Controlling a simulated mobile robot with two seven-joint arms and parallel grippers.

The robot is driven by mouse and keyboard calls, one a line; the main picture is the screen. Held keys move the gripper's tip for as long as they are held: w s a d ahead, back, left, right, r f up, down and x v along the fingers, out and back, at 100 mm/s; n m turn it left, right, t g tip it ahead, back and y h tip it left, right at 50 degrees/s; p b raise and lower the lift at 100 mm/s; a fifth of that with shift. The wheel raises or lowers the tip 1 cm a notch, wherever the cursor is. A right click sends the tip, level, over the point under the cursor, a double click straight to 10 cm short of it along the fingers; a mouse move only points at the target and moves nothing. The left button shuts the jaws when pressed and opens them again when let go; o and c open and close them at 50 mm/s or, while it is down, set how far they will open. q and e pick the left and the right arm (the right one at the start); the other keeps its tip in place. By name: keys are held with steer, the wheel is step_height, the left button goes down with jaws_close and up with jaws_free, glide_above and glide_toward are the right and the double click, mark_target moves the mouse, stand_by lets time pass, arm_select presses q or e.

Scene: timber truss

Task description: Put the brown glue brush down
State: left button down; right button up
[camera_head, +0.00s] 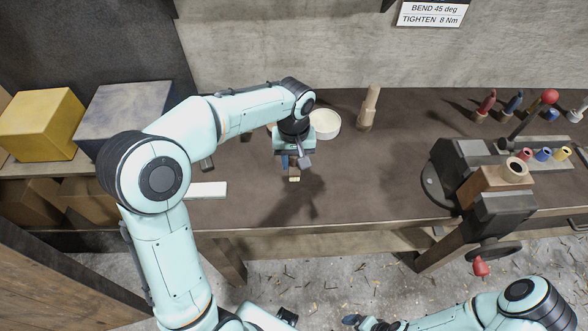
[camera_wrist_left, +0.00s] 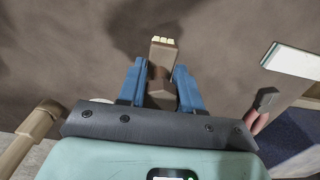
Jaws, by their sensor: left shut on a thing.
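My left gripper (camera_head: 293,163) is above the dark workbench (camera_head: 370,185), pointing down. It is shut on the brown glue brush (camera_head: 294,178). In the left wrist view the brush (camera_wrist_left: 162,58) sits between the two blue fingers (camera_wrist_left: 158,82), its pale bristle tip sticking out beyond them. The rest of the handle is hidden by the gripper. A shadow lies on the bench apart from the brush, which looks held above the surface. My right gripper (camera_head: 362,323) shows only in part at the bottom edge; its fingers are not clear.
A round white dish (camera_head: 325,124) and an upright wooden piece (camera_head: 369,108) stand behind the gripper. A white strip (camera_head: 207,190) lies to the left. A vise (camera_head: 480,187) is at the right, near several coloured tools. Bare bench lies between gripper and vise.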

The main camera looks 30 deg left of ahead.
mark_target(294, 165)
arm_select(q)
steer(key=shift+f, duration=2.1)
arm_select(e)
steer(key=shift+s+f, duration=0.2)
steer(key=shift+f, duration=0.05)
arm_select(q)
steer(key=shift+f, duration=0.15)
arm_select(e)
steer(key=shift+f, duration=0.1)
arm_select(q)
steer(key=c, duration=0.8)
jaws_free()
steer(key=shift+b, duration=0.3)
arm_select(e)
steer(key=shift+s, duration=0.1)
arm_select(q)
step_height(294, 165, up, 12)
steer(key=shift+r+p, duration=0.15)
steer(key=shift+p, duration=0.7)
arm_select(e)
steer(key=shift+w+r, duration=0.95)
steer(key=shift+r, duration=0.15)
steer(key=shift+s, duration=0.15)
